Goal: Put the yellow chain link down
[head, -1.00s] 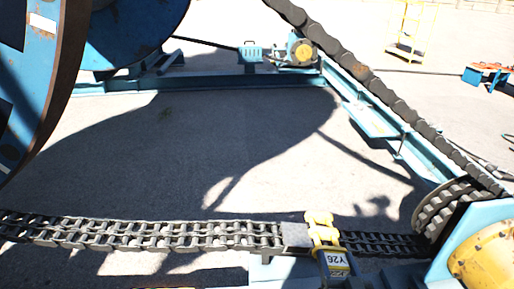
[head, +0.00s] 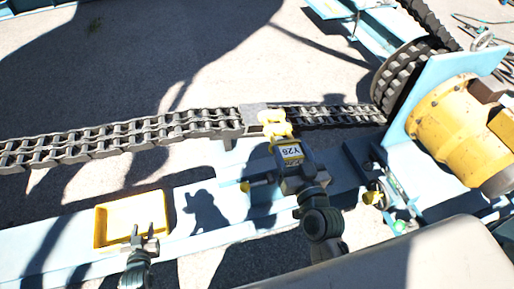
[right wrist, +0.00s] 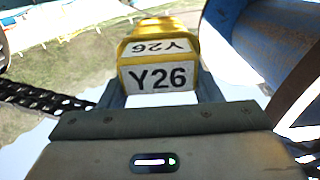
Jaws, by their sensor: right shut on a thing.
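The yellow chain link (head: 275,123) is at the end of the dark roller chain, by a grey plate (head: 252,116). Its block labelled Y26 (head: 291,152) is between the fingers of my right gripper (head: 290,165), which is shut on it. In the right wrist view the Y26 block (right wrist: 158,75) fills the space between the fingers and hides the link's far end. I cannot tell whether the link touches the chain. My left gripper (head: 143,236) is empty, its fingers apart, beside the front edge of a yellow tray (head: 100,228).
The roller chain (head: 110,135) runs left, with another stretch (head: 330,116) leading right to a sprocket (head: 405,75). A yellow motor (head: 455,125) stands at the right. The yellow tray looks empty on the pale blue beam (head: 50,250). Bare beam lies left of the tray.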

